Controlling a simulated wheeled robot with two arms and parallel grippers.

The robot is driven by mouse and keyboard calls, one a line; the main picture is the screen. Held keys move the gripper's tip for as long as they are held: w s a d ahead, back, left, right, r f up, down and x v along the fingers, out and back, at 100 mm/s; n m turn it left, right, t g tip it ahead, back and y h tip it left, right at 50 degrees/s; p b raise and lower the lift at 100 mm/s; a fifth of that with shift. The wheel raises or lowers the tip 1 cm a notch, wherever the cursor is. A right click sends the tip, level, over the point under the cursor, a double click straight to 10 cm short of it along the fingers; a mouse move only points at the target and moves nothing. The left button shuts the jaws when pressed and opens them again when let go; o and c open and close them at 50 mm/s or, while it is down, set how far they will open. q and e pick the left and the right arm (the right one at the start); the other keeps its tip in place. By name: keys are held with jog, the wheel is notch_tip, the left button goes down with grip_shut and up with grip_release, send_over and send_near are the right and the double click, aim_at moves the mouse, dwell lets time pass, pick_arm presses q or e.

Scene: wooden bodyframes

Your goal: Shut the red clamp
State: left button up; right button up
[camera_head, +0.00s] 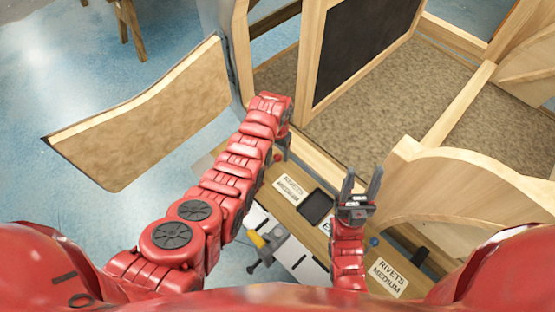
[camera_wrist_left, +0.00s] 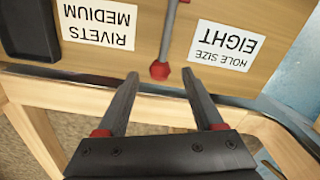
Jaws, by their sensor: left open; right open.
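The red clamp shows in the left wrist view as a red knob (camera_wrist_left: 160,70) on a grey bar, against the wooden board between two labels. In the head view a small red spot (camera_head: 277,156) beside my left gripper appears to be the same knob; the rest of the clamp is hidden or too small to tell. My left gripper (camera_head: 284,146) is open. In its wrist view its two fingers (camera_wrist_left: 160,80) point toward the knob, one on each side, with nothing held. My right gripper (camera_head: 361,183) is open and empty above the board, right of centre.
The labelled board (camera_head: 320,241) carries a black tray (camera_head: 316,206), a blue knob (camera_head: 374,241) and a yellow-and-grey clamp (camera_head: 265,246). The wooden body frame (camera_head: 306,60) rises behind. A wooden door panel (camera_head: 150,115) stands out at left.

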pick_arm(q)
notch_tip(320, 180, down, 3)
jog(key=shift+r+b, duration=0.2)
jog(key=shift+b, duration=0.25)
grip_shut()
dwell(1.1)
